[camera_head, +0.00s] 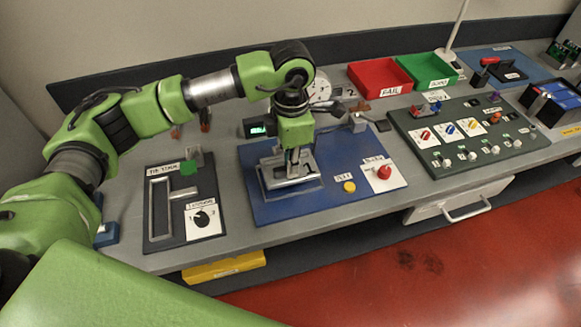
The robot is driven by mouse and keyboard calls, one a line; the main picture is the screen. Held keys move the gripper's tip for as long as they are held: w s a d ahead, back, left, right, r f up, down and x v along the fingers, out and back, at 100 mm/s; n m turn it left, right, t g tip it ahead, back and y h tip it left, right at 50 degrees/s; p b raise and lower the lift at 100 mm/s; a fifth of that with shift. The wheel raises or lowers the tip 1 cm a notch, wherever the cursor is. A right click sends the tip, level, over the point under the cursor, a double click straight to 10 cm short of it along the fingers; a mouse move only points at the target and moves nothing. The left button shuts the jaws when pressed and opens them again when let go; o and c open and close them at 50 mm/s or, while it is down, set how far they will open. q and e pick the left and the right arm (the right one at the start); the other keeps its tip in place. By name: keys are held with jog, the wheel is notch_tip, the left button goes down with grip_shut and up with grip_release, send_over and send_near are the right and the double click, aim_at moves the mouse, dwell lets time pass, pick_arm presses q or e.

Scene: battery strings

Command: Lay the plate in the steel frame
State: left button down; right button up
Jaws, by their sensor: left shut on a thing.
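The steel frame (318,184) sits on the blue board (262,209) in the middle of the bench. My left gripper (292,166) points down over this frame, its fingers shut on a small grey metal piece, apparently the plate (296,171). The gripper hides part of the plate, and I cannot tell whether the plate rests in the frame or hangs just above it. My right gripper is not in view.
A yellow button (348,186) and a red knob (384,172) are on the blue board's right side. A dark board with a rotary dial (203,218) lies left. Red (381,77) and green (428,70) bins stand behind. A switch panel (470,134) is right.

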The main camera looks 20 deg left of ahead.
pick_arm(q)
jog(key=shift+w+a+f, duration=0.2)
jog(key=shift+w+f, duration=0.15)
jog(key=shift+f, duration=0.05)
notch_tip(320, 180, down, 3)
jog(key=shift+w+f+p, duration=0.15)
jog(key=shift+f+p, duration=0.05)
jog(key=shift+p, duration=0.3)
jog(key=shift+f, duration=0.15)
jog(key=c, duration=2.1)
grip_release()
jog(key=shift+c, duration=0.2)
